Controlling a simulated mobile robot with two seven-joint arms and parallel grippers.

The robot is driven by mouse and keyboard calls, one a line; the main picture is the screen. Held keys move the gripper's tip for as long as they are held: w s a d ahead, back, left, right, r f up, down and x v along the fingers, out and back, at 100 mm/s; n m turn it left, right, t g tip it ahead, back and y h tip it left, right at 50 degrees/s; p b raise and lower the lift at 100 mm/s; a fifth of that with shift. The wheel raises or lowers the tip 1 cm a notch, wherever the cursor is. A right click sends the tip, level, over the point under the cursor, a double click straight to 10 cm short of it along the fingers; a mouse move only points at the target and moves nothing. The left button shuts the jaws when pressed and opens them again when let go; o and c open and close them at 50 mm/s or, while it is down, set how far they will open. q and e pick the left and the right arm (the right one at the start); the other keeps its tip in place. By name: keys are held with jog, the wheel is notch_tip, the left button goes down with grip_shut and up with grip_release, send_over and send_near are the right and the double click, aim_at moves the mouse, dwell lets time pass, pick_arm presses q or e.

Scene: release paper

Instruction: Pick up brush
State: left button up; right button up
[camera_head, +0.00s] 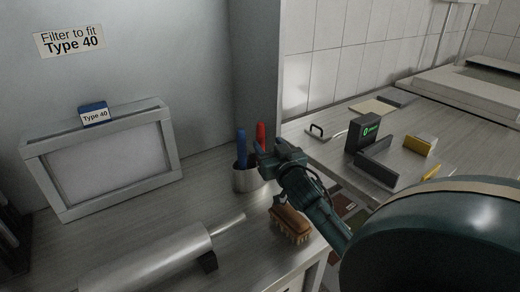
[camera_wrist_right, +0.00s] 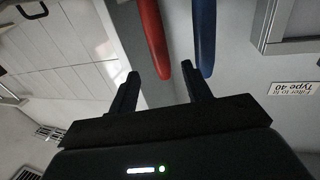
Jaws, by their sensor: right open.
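The brush (camera_head: 290,222) has a brown wooden back and pale bristles. It lies on the counter near its right edge in the head view, just below my right arm, and is not seen in the right wrist view. My right gripper (camera_head: 262,148) is above and beyond the brush, in front of the metal cup. In the right wrist view its two fingers (camera_wrist_right: 161,82) are apart with nothing between them. My left gripper is not in view.
A metal cup (camera_head: 246,180) holds a blue handle (camera_head: 241,146) and a red handle (camera_head: 261,132). A framed filter (camera_head: 100,163) leans on the left wall. A grey cylinder (camera_head: 150,262) lies at front left. A scale display (camera_head: 364,131) stands on the right counter.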

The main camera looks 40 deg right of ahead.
aim_at(262, 136)
jog(key=shift+p+x, duration=0.5)
jog(key=shift+x, duration=3)
jog(key=shift+r, duration=0.15)
jog(key=shift+c, duration=0.3)
grip_shut()
